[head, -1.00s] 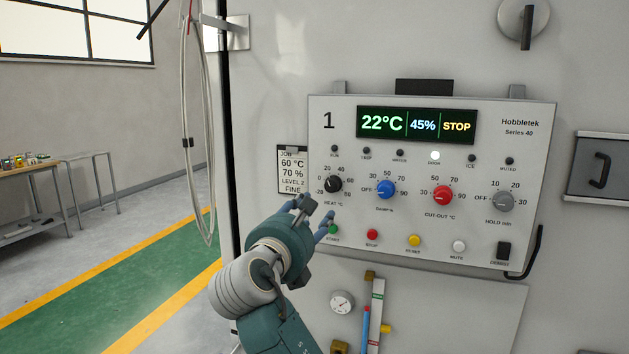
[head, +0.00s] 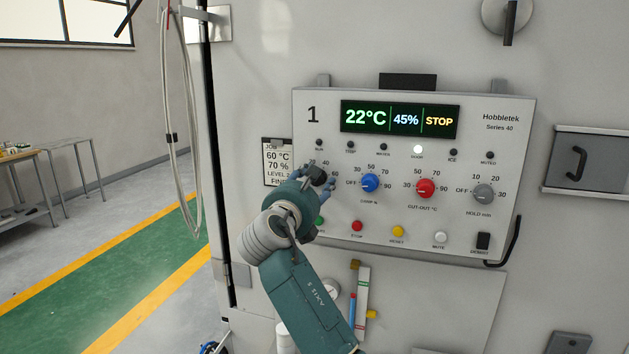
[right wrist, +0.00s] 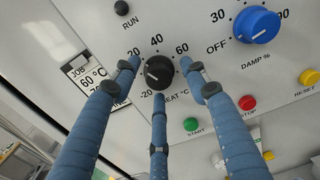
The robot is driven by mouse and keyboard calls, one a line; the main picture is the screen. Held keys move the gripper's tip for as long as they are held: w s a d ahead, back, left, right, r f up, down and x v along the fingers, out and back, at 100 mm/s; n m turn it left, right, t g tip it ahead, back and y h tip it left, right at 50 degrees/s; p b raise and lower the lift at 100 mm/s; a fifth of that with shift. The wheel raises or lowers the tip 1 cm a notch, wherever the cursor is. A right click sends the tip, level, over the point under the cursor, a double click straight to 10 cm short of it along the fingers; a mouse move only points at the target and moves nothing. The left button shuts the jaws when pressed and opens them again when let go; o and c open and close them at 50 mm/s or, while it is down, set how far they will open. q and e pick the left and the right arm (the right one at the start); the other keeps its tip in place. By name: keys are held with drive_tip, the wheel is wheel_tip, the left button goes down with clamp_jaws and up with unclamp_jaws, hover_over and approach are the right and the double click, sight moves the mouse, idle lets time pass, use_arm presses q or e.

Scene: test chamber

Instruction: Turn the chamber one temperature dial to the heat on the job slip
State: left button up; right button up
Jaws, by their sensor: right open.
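The black heat dial (right wrist: 159,75) is on the chamber one panel (head: 480,225), clear in the right wrist view. Its pale mark points left, between -20 and 20. My right gripper (head: 320,178) is open in front of it. In the right wrist view its three blue fingers (right wrist: 158,73) spread around the dial; I cannot tell whether they touch it. In the head view the gripper covers most of the dial. The job slip (head: 276,160) reads 60 °C, 70 %, level 2; it also shows in the right wrist view (right wrist: 83,75). The display (head: 400,117) reads 22°C, 45%, STOP.
Right of the heat dial are the blue damp dial (head: 370,183), red cut-out dial (head: 425,188) and grey hold dial (head: 483,194). Below are push buttons, including red stop (head: 357,225) and green start (right wrist: 192,125). A cable (head: 175,150) hangs at the left.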

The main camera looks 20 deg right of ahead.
clamp_jaws()
